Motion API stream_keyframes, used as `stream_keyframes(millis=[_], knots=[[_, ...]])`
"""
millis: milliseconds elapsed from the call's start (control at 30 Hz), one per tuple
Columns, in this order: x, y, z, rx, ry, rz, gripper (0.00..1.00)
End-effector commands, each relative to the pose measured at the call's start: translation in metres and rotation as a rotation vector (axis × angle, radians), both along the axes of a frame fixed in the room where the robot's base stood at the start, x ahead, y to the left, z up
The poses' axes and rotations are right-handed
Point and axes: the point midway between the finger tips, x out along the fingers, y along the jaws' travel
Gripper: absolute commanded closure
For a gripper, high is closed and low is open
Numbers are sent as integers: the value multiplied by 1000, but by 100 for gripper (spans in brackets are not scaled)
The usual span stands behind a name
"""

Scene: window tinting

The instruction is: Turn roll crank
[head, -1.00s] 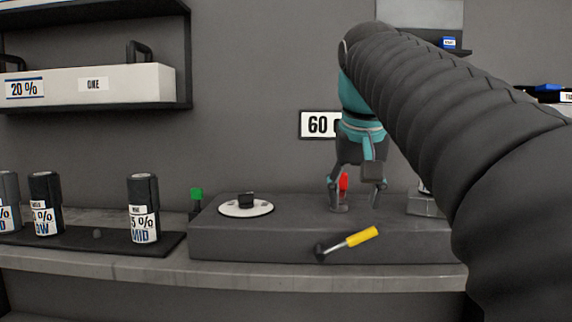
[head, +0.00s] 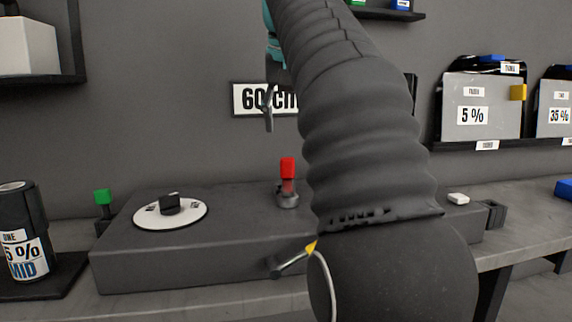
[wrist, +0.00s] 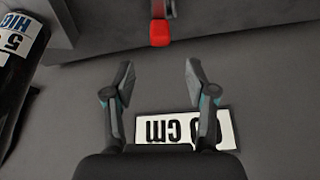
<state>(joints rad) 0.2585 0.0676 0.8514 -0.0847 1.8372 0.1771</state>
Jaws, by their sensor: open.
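The roll crank (head: 293,262) is on the front face of the dark box. Its dark hub and grey arm show, but my arm hides most of its yellow handle. My gripper (wrist: 159,80) is open and empty in the wrist view. In the head view one finger (head: 268,110) shows in front of the 60 cm sign, above the box, and the rest is largely behind my arm. The gripper is well above the crank and apart from it. The crank does not show in the wrist view.
An upright red-topped lever (head: 288,170) and a white dial (head: 171,212) with a black knob stand on the dark box (head: 180,260). A green-topped switch (head: 103,198) is at its left. A dark film roll (head: 22,235) stands further left. Shelves with labelled panels (head: 481,92) are at right.

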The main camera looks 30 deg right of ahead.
Motion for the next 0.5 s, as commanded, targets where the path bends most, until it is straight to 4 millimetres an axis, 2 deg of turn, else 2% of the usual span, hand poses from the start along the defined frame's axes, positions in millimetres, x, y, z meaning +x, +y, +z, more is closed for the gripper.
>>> stream_keyframes(millis=[33, 200, 500], knots=[[3, -1, -15, 1, 3, 1, 44], [14, -7, -44, 1, 3, 0, 44], [28, -16, -81, 0, 1, -2, 44]])
